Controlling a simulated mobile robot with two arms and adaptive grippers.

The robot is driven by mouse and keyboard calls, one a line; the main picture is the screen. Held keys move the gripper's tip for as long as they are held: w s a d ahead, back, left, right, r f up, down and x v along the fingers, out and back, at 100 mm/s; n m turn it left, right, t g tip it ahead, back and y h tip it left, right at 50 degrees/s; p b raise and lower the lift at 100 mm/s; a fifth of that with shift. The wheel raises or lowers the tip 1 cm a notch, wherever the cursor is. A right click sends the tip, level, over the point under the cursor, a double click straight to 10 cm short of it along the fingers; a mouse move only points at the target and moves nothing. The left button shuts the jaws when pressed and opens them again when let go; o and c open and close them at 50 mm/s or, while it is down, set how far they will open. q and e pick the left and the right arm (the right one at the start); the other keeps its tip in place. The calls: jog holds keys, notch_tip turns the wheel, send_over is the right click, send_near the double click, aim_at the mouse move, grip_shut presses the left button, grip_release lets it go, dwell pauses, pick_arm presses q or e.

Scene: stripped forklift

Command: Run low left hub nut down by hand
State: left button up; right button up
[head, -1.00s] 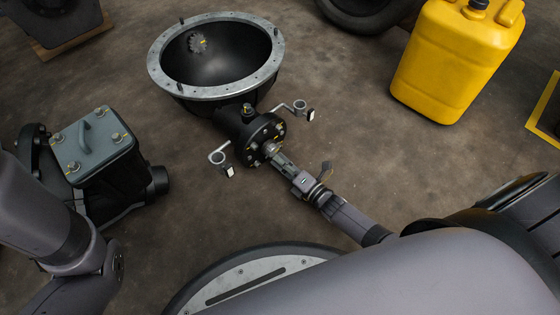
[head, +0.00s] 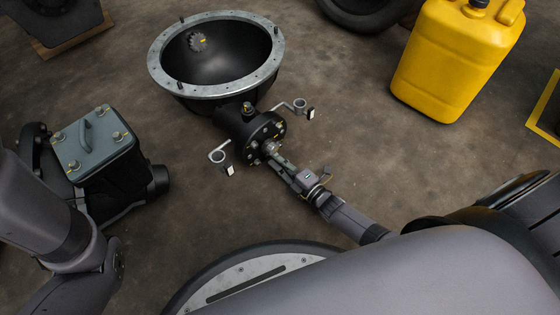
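The hub is a black round flange (head: 264,139) with several nuts and studs around its face, on the near end of a short black neck under a large black bowl-shaped housing (head: 225,55). My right gripper (head: 272,152) reaches it from the lower right. Its fingertips are at the lower middle of the flange face, around a small silvery part there. The fingers and their shadow hide that part, so I cannot tell whether they grip it or which nut it is. My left arm (head: 50,215) shows at the left; its gripper is out of view.
Two small bracket arms with rings (head: 217,157) (head: 299,105) stick out either side of the neck. A grey-lidded black box unit (head: 95,145) stands at the left. A yellow canister (head: 455,60) stands at the upper right. Bare floor lies between.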

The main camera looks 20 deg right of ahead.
jog(key=shift+o, duration=0.9)
jog(key=shift+m, duration=0.5)
jog(key=a, duration=0.5)
jog(key=shift+s+a, duration=0.3)
jog(key=shift+a, duration=0.05)
jog(key=shift+s+d+f, duration=0.2)
jog(key=shift+s+d, duration=0.15)
jog(key=shift+s, duration=0.05)
jog(key=shift+n, duration=0.4)
jog(key=s+d, duration=0.2)
jog(key=d, duration=0.1)
jog(key=s+d, duration=0.3)
jog(key=shift+s+r, duration=0.15)
jog(key=shift+s, duration=0.05)
jog(key=shift+s+d, duration=0.4)
jog(key=shift+d, duration=0.05)
jog(key=shift+d+r, duration=0.1)
jog(key=shift+d, duration=0.15)
